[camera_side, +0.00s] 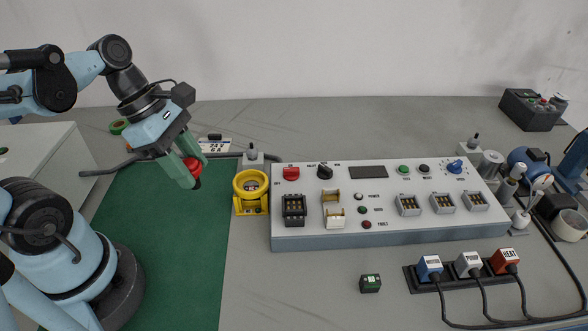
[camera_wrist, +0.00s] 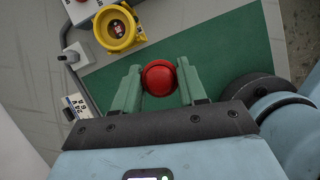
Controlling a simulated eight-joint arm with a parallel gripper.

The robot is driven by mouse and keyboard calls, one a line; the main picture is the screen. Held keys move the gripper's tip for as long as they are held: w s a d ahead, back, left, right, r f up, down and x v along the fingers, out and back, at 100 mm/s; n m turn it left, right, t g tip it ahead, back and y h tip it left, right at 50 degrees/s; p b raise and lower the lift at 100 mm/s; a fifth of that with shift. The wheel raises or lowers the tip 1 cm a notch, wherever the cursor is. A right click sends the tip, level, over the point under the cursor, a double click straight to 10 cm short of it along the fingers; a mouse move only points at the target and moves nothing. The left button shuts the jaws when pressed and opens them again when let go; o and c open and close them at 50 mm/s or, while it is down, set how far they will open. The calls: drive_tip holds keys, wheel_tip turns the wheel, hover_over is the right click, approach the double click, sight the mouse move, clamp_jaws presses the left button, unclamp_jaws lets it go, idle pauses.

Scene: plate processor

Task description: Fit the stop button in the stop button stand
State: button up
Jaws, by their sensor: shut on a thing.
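The stop button (camera_wrist: 159,77) is red and round in the wrist view, held between the two green fingers of my gripper (camera_wrist: 158,88). In the side view the red button (camera_side: 193,166) shows between the fingertips of my gripper (camera_side: 192,172), above the green mat. The stop button stand (camera_side: 250,193) is yellow with a round ring, just right of the mat and left of the control panel. It also shows in the wrist view (camera_wrist: 118,27), ahead and to the left of my gripper. Its ring looks empty, with a small dark and red detail inside. The button is apart from the stand.
A grey control panel (camera_side: 390,232) with switches and sockets stands right of the stand. A small post (camera_side: 252,156) is behind the stand. The green mat (camera_side: 180,255) is bare below my gripper.

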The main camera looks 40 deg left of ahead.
drive_tip(key=w+d+r, duration=0.2)
drive_tip(key=w+d, duration=0.1)
drive_tip(key=w, duration=0.7)
drive_tip(key=shift+a+f, duration=0.1)
drive_tip(key=shift+f, duration=2.95)
drive_tip(key=shift+f, duration=0.9)
drive_tip(key=o, duration=1.1)
